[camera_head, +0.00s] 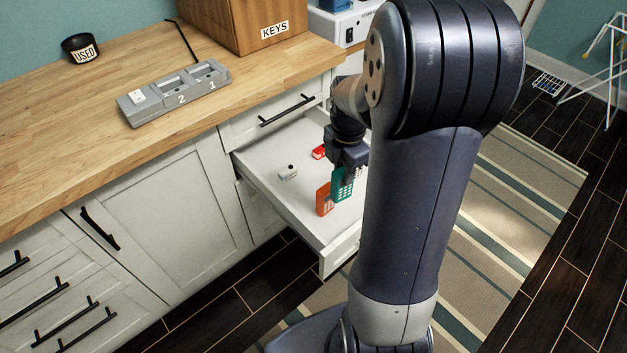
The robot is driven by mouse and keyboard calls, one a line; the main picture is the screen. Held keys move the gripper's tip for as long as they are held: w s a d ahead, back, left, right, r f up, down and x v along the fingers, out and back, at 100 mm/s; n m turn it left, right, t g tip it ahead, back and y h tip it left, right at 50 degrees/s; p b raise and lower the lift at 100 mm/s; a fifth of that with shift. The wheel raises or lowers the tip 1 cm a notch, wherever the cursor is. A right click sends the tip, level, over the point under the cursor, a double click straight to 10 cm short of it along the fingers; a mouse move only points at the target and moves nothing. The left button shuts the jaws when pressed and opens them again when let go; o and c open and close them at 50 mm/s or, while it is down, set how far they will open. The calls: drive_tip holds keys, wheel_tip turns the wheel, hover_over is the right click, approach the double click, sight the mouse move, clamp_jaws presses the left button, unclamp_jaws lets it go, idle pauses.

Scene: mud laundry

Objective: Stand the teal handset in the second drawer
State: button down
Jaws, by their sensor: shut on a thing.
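The teal handset (341,188) is upright in the open drawer, with a light keypad on its face. My gripper (347,172) points down from above and is shut on its upper part. I cannot tell whether the handset's lower end touches the drawer floor. The open drawer (265,176) is white and sits below a shut top drawer (258,124). An orange handset (324,200) stands upright just left of the teal one. My arm hides the drawer's right side.
A small white item (288,173) and a red item (319,152) lie farther back in the drawer. On the wooden counter (60,135) are a grey dock marked 1 and 2 (165,97), a "USED" bowl (80,46) and a "KEYS" box (225,22). The drawer's left front floor is clear.

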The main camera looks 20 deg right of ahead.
sight(345, 199)
drive_tip(key=shift+s+d+f+n+b, duration=0.4)
drive_tip(key=shift+s+f+n+b, duration=0.15)
drive_tip(key=shift+n, duration=0.45)
wheel_tip(345, 199, down, 10)
drive_tip(key=shift+w+r+b, duration=0.1)
drive_tip(key=shift+r+b, duration=0.05)
drive_tip(key=shift+b, duration=0.7)
drive_tip(key=c, duration=1.1)
unclamp_jaws()
wheel_tip(345, 199, up, 12)
drive_tip(key=shift+r+p, duration=0.1)
drive_tip(key=shift+p, duration=0.95)
